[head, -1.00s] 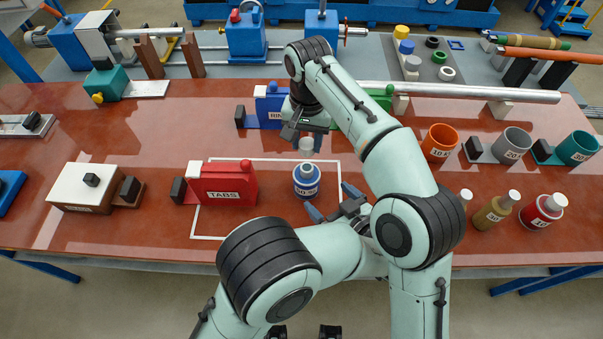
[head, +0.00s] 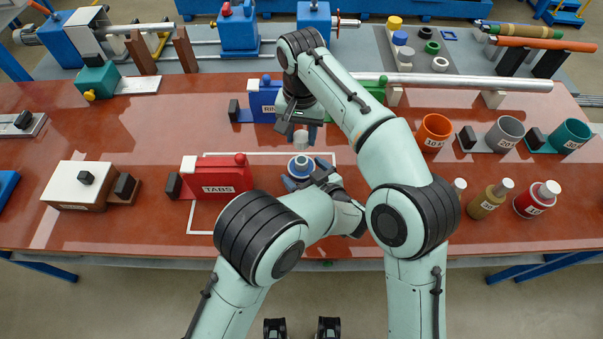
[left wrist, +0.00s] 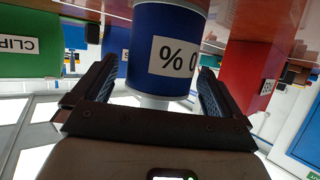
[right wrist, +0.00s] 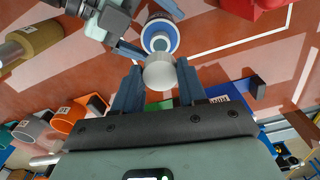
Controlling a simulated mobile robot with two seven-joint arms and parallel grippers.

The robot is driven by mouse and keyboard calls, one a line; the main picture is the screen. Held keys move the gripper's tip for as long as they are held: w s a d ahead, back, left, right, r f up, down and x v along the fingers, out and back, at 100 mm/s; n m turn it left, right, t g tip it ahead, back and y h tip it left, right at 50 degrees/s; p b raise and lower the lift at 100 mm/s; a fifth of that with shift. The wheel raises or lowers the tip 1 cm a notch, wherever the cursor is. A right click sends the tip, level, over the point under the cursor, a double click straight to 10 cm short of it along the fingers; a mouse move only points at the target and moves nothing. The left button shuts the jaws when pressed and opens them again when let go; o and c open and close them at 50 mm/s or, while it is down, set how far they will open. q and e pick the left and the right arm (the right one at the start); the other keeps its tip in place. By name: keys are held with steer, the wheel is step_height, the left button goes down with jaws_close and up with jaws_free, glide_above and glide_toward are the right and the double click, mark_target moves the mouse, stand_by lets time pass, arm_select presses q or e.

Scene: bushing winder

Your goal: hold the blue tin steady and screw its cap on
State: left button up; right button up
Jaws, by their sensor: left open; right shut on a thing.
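The blue tin (head: 301,167) stands upright on the red-brown table, its pale neck bare on top. Its labelled side fills the top of the left wrist view (left wrist: 147,24). My left gripper (head: 306,177) is low at the tin, its open fingers on either side of it; I cannot tell whether they touch. My right gripper (head: 301,131) points down and is shut on the white cap (head: 301,139), just above and behind the tin in the head view. In the right wrist view the cap (right wrist: 160,73) is between the fingertips, with the tin (right wrist: 158,24) beyond, apart from it.
A red TABS box (head: 222,176) stands left of the tin, and a blue box (head: 262,100) behind it. Cups, including an orange one (head: 433,131), and capped bottles, including a red one (head: 535,201), stand at the right. White tape outlines the tin's area.

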arm_select(q)
steer(key=shift+x, duration=1)
steer(key=c, duration=1.4)
arm_select(e)
glide_above(302, 161)
steer(key=shift+a+f, duration=0.1)
steer(key=shift+f, duration=2.4)
steer(key=shift+f, duration=0.1)
steer(key=shift+f, duration=0.8)
steer(key=shift+f, duration=0.55)
